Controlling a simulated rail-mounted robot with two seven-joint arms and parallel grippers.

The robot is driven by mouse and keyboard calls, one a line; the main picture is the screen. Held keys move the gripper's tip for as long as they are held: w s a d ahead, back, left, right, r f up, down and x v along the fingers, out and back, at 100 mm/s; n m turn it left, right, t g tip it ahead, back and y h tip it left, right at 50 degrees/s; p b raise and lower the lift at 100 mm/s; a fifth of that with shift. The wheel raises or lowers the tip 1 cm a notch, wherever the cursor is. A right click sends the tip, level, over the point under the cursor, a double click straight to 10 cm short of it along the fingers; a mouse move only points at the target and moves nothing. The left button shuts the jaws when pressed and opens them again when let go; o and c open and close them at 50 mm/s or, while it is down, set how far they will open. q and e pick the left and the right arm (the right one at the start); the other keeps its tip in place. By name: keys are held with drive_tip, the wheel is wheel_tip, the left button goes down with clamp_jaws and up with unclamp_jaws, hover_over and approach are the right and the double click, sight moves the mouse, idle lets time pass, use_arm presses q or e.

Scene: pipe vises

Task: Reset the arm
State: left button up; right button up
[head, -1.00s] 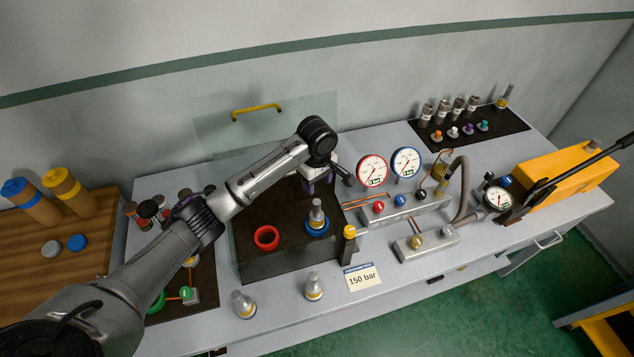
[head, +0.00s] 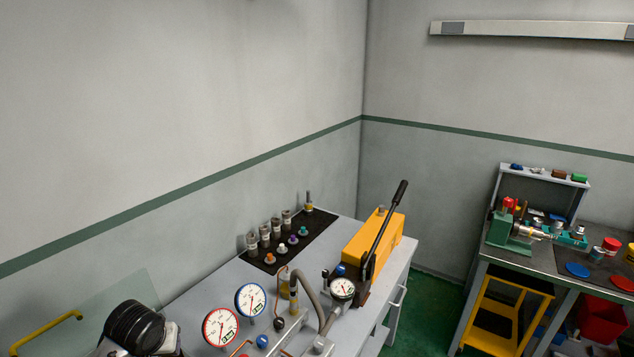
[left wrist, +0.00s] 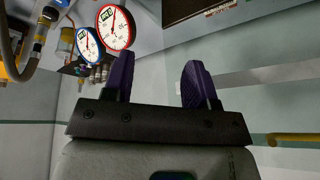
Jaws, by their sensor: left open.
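My left arm's dark wrist (head: 138,328) shows at the lower left of the head view, left of the red gauge (head: 220,327) and in front of the clear panel (head: 105,300). Its fingers cannot be made out there. In the left wrist view my left gripper (left wrist: 160,72) has its two purple fingers wide apart, with nothing between them. The red gauge (left wrist: 115,27) and the blue gauge (left wrist: 90,42) lie beyond the fingers, to the upper left. My right gripper is in no view.
A yellow hand pump (head: 370,245) with a long black lever stands on the grey bench. A dark mat (head: 325,220) holds several fittings and coloured caps. A hose (head: 308,290) arches beside the small gauge (head: 342,289). A second workbench (head: 540,262) stands right, across green floor (head: 440,290).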

use_arm(q)
drive_tip(key=d+r+m+t, duration=0.4)
drive_tip(key=r, duration=0.3)
drive_tip(key=s+d+m+t, duration=0.3)
drive_tip(key=s+d, duration=0.2)
drive_tip(key=s, duration=0.1)
drive_tip(key=s+d+f+n+g+h, duration=0.1)
drive_tip(key=s+f+g, duration=0.2)
drive_tip(key=s+f, duration=0.65)
drive_tip(key=s+d+f+n+g, duration=0.15)
drive_tip(key=s+f, duration=0.45)
drive_tip(key=s, duration=0.6)
drive_tip(key=s+d+f+g+h, duration=0.1)
drive_tip(key=s+d+f+g, duration=0.15)
drive_tip(key=s+f, duration=0.7)
wheel_tip(320, 180, up, 20)
drive_tip(key=s+a+p, duration=0.1)
drive_tip(key=p, duration=1.8)
drive_tip(key=shift+s+r+g, duration=0.15)
drive_tip(key=shift+s+g, duration=0.25)
drive_tip(key=shift+c, duration=0.2)
